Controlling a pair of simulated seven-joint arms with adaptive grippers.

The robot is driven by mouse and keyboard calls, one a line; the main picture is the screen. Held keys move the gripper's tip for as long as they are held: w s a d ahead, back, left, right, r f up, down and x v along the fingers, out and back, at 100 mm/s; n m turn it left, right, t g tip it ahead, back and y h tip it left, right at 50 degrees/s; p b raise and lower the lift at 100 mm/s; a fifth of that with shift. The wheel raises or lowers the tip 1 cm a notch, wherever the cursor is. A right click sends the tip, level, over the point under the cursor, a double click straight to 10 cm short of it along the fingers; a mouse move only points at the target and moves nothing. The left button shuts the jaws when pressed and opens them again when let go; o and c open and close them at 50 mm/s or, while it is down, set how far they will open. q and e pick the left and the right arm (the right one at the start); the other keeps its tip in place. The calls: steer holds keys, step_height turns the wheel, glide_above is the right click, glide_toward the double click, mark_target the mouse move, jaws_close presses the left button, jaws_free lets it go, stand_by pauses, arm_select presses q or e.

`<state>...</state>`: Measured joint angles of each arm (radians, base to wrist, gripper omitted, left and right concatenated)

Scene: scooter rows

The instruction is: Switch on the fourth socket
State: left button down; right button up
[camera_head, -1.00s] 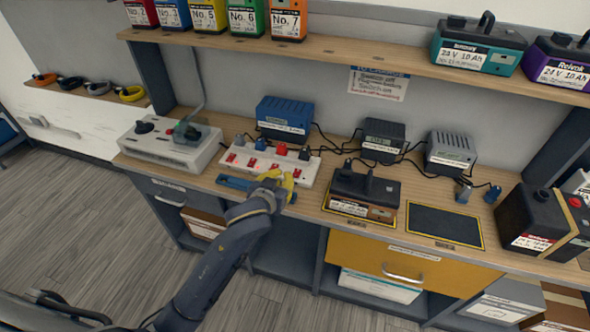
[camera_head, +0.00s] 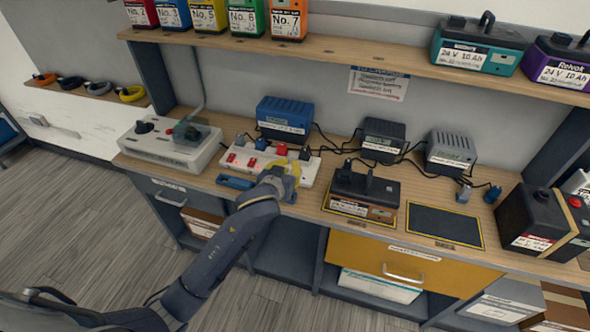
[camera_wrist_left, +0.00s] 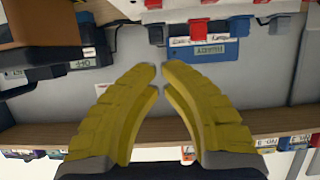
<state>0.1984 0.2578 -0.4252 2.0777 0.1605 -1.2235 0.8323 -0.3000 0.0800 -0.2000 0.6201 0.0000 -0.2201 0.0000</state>
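The white socket strip (camera_head: 233,167) lies on the bench in the head view, with red switches along its front and several plugs along its back. The rightmost plug (camera_head: 305,154), dark, stands at its right end. My left gripper (camera_head: 291,170) is over the right part of the strip, hiding the front area there, including any switch by the fourth socket. In the left wrist view its yellow fingers (camera_wrist_left: 161,70) have their tips together with nothing between them. Contact cannot be told. My right gripper is out of view.
A blue charger (camera_head: 284,118) stands behind the strip, with two grey chargers (camera_head: 384,138) to its right. A dark battery unit (camera_head: 364,187) sits close right of the gripper. A grey control box (camera_head: 165,153) is at left.

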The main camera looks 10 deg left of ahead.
arm_select(q)
steer(key=x, duration=0.6)
steer(key=shift+w, duration=0.1)
step_height(320, 180, down, 2)
steer(key=shift+f, duration=1.1)
steer(key=shift+a, duration=0.15)
